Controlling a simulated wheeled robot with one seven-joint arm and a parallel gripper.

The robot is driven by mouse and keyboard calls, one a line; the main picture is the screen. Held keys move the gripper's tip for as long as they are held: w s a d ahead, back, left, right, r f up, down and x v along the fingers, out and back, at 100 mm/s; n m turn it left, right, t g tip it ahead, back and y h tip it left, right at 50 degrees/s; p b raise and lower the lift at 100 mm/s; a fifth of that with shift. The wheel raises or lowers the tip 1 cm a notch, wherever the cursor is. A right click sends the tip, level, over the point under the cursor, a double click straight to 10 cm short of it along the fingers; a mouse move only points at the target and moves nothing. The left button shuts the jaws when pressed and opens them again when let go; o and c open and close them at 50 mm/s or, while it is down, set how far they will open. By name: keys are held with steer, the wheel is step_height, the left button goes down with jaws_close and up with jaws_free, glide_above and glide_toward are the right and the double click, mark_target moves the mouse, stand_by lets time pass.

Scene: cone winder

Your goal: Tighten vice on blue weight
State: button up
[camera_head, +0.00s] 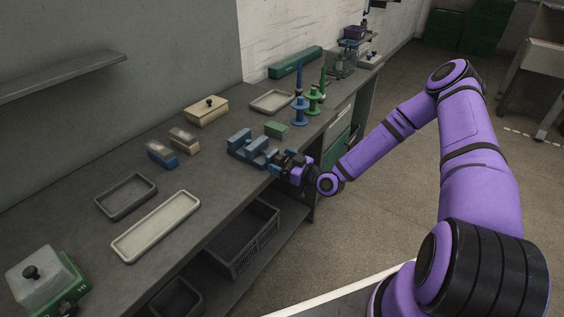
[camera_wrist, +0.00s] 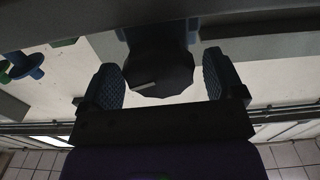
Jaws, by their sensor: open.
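The blue vice (camera_head: 240,140) sits at the front edge of the workbench in the head view. I cannot clearly tell a separate blue weight from the vice's blue parts. My gripper (camera_head: 279,162) is at the bench's front edge, at the vice's near end. In the wrist view my gripper (camera_wrist: 164,80) has its two ribbed fingers apart, one on each side of a dark faceted knob (camera_wrist: 160,75) on a blue part. Gaps show between the fingers and the knob. The knob is mostly hidden by my gripper in the head view.
A green block (camera_head: 276,129) lies just behind the vice. Blue and green spindles (camera_head: 299,108) stand to its right. A beige lidded box (camera_head: 206,111), small blocks (camera_head: 162,155) and shallow trays (camera_head: 155,226) lie left. A crate (camera_head: 241,243) sits below the bench top.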

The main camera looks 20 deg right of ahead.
steer(key=shift+w+a, duration=0.1)
steer(key=shift+w, duration=0.05)
steer(key=shift+c, duration=0.2)
steer(key=c, duration=0.9)
steer(key=shift+m, duration=3)
